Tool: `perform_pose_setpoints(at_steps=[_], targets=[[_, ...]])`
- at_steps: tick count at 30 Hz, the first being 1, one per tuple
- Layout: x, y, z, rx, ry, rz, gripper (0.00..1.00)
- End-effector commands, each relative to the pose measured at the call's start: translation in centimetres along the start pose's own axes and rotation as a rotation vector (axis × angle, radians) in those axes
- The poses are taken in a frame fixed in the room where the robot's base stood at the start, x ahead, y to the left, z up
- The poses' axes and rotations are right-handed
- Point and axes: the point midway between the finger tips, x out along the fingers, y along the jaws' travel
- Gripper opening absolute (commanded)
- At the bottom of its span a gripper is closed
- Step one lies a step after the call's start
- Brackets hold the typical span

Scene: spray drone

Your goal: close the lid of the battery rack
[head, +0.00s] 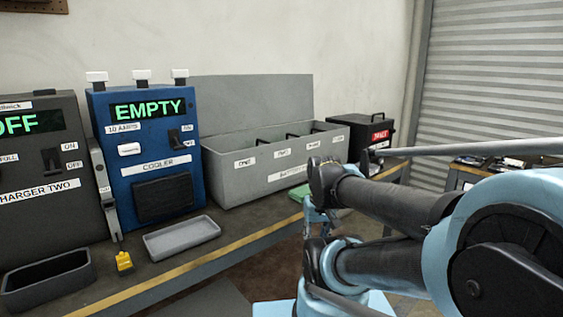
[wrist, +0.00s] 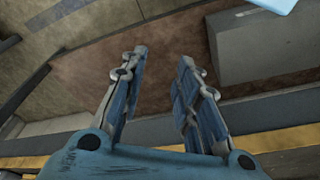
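The battery rack (head: 231,176) is a grey box on the bench, with white labels along its front. Its grey lid (head: 255,103) stands raised upright at the back, so the rack is open. Several dark handles show inside the rack. My gripper shows in the wrist view (wrist: 160,90) with its two blue fingers apart and nothing between them. It points down past the bench edge towards the floor. In the head view my arm covers most of the gripper, in front and to the right of the rack, apart from it.
A blue cooler unit (head: 163,180) reading EMPTY stands left of the rack, beside charger two (head: 45,195). A grey tray (head: 181,238), a black bin (head: 48,280) and a yellow plug (head: 124,262) lie in front. A black box (head: 352,133) stands right of the rack.

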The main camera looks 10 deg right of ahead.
Motion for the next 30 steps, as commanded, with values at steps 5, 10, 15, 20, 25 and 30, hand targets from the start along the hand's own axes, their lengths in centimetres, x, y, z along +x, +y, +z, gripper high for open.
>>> perform_pose_setpoints(at_steps=[5,10,15,20,25,30], targets=[[0.0,0.0,0.0,0.0,0.0,0.0,0.0],[-2.5,-0.3,-1.0,-0.016,0.022,-0.006,0.0],[-7.5,-1.1,-6.2,-0.06,0.049,-0.024,0.0],[-12.7,-2.2,-11.7,-0.107,0.08,-0.043,0.0],[-17.9,-3.6,-17.4,-0.155,0.113,-0.063,0.0],[-22.9,-5.3,-23.1,-0.205,0.147,-0.083,0.0]])
